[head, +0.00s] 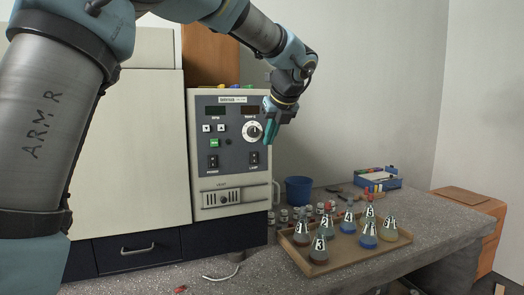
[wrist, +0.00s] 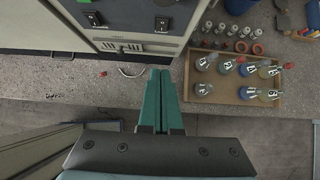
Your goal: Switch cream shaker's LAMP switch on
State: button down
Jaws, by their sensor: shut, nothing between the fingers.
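The cream shaker (head: 233,190) stands on the bench with a grey front panel. Its LAMP switch (head: 254,158) is a black rocker at the panel's lower right, below the white dial (head: 253,131). The LAMP switch also shows at the top of the wrist view (wrist: 162,23); its setting is too small to tell. The POWER switch (head: 213,161) sits to its left. My gripper (head: 268,136) is in front of the panel's right side, above the LAMP switch in the head view. In the wrist view its teal fingers (wrist: 160,75) are shut, empty and apart from the shaker.
A wooden tray (head: 308,268) of numbered flasks stands right of the shaker. Small jars and a blue cup (head: 299,190) are behind it. A white cable (head: 221,273) lies on the bench in front of the shaker. A large cream cabinet (head: 140,150) is at left.

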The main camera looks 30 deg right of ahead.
aim_at(255, 163)
jog(key=w+r+p+x, duration=0.1)
jog(key=w+p+x, duration=0.1)
jog(key=x, duration=1)
jog(key=shift+w+r+p, duration=0.15)
jog(key=shift+r+p, duration=0.05)
jog(key=shift+p, duration=0.3)
jog(key=shift+w+d+f+t+b, duration=0.15)
jog(key=shift+f+t+b, duration=0.2)
jog(key=shift+b, duration=0.55)
jog(key=shift+r+p, duration=0.3)
jog(key=shift+p, duration=0.05)
jog(key=shift+r, duration=0.1)
